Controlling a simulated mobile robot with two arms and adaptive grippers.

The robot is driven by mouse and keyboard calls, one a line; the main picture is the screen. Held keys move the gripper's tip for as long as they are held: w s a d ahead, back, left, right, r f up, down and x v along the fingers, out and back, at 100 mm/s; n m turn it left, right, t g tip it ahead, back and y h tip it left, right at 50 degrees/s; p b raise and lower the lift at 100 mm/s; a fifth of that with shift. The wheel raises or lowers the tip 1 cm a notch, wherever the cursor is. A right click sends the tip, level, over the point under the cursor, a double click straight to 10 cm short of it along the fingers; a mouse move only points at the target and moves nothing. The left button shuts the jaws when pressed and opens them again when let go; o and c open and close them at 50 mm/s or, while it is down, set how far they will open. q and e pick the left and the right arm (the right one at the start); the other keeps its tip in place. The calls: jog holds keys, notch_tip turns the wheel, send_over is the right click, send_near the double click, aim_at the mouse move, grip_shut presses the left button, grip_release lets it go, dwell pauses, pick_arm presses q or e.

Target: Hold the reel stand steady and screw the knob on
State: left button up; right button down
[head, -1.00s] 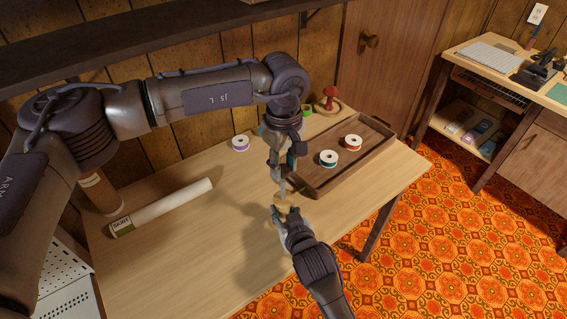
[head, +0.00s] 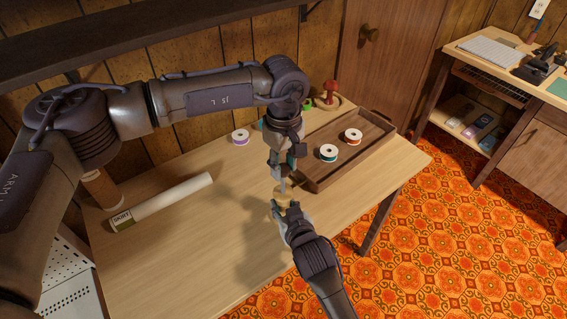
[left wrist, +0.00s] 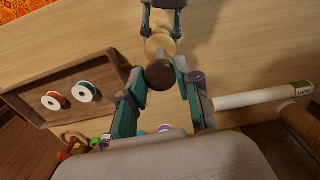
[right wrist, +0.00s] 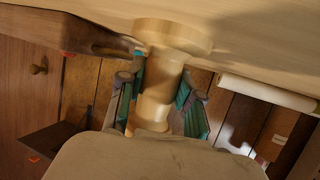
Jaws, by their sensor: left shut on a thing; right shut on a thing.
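The reel stand (right wrist: 160,85) is pale turned wood with a wide round base and a thick post. In the head view it shows small on the table (head: 283,193). My right gripper (right wrist: 155,95) is shut on its post, a finger on each side. The dark brown round knob (left wrist: 160,77) is between the fingers of my left gripper (left wrist: 163,85), which is shut on it. In the head view my left gripper (head: 282,183) points down right above the stand, and my right gripper (head: 287,212) reaches it from the front. Whether the knob touches the post is hidden.
A wooden tray (head: 318,185) holds a teal spool (head: 328,153) and a red spool (head: 353,136). A purple spool (head: 240,137) and a white roll (head: 165,200) lie on the table. A red-topped stand (head: 330,95) is at the back. The table's front left is clear.

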pick_arm(q)
jog(key=shift+f, duration=0.55)
jog(key=m, duration=1.4)
jog(key=shift+a+m, duration=0.1)
jog(key=shift+m, duration=0.3)
jog(key=m, duration=0.4)
jog(key=shift+m, duration=0.4)
jog(key=o, duration=0.8)
jog(key=shift+c, duration=0.2)
